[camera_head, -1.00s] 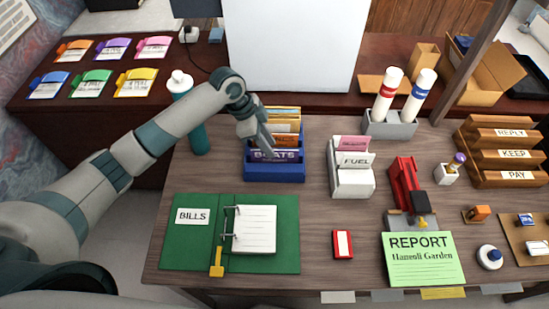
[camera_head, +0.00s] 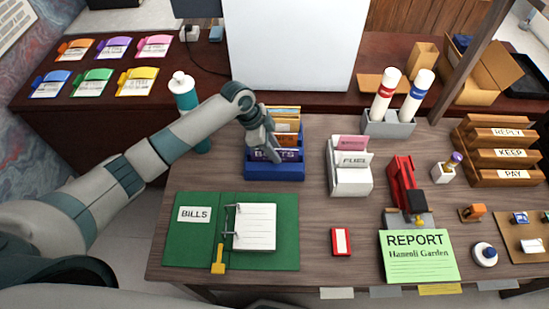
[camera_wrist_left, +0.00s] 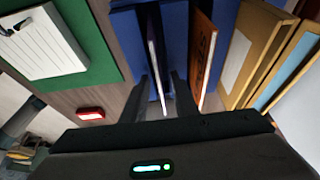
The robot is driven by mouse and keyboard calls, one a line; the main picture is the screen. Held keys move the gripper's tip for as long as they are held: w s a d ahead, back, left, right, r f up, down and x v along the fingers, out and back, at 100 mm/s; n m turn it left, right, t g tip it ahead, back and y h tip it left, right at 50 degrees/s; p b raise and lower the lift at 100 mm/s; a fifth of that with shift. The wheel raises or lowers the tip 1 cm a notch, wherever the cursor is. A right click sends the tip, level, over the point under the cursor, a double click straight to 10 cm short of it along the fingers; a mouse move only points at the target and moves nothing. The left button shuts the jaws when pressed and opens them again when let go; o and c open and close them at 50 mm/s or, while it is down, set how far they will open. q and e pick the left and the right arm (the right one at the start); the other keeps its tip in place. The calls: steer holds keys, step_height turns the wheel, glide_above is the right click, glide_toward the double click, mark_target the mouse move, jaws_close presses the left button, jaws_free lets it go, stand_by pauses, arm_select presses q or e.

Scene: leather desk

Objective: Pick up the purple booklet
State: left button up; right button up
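The purple booklet (camera_head: 289,155) stands at the front of a blue holder (camera_head: 275,173), with orange and tan booklets behind it. In the left wrist view, the booklet (camera_wrist_left: 153,45) shows as a thin upright edge. My left gripper (camera_wrist_left: 160,98) is open, with one finger on each side of that edge. In the head view, my left gripper (camera_head: 277,157) reaches down at the holder and partly covers the booklet's label. Whether the fingers touch the booklet cannot be told. My right gripper is not in view.
A green binder (camera_head: 189,240) lies in front of the holder. A white holder (camera_head: 350,182) marked FUEL stands to the right. A teal bottle (camera_head: 185,95) is behind my arm. A small red-and-white box (camera_head: 341,242) lies on the open desk front.

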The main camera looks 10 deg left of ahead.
arm_select(q)
steer(key=shift+f, duration=0.25)
stand_by(0.4)
jaws_close()
